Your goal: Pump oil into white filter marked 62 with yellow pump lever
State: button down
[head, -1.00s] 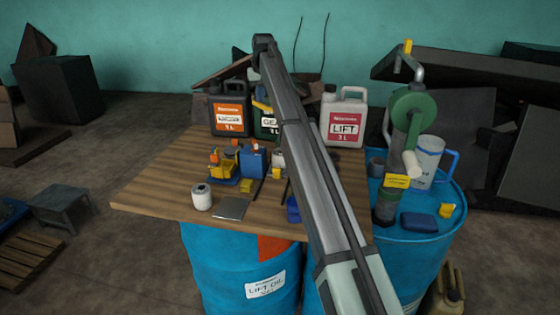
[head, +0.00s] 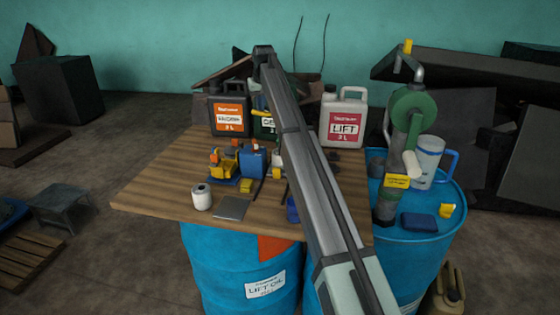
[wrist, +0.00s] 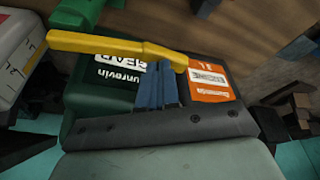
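The white filter (head: 202,197) stands upright at the table's front left; its marking is too small to read. A yellow lever (wrist: 110,45) lies across the green GEAR jug (wrist: 95,95) in the wrist view. A bit of that lever shows beside my arm in the head view (head: 259,104). My gripper's blue fingers (wrist: 157,72) are side by side with no clear gap, their tips close to the lever's thicker end. I cannot tell whether they touch it.
An orange-labelled jug (head: 230,112) and a white LIFT jug (head: 344,118) flank the GEAR jug. A yellow toy-like forklift (head: 222,163) and a blue block (head: 253,162) stand mid-table (head: 150,190). A green crank pump (head: 412,108) stands on a blue drum (head: 445,195) at right.

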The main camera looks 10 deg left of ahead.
jog(key=shift+f, duration=0.95)
jog(key=shift+r, duration=3.75)
jog(key=shift+f, duration=0.15)
jog(key=shift+f, duration=3.65)
jog(key=shift+r, duration=3.8)
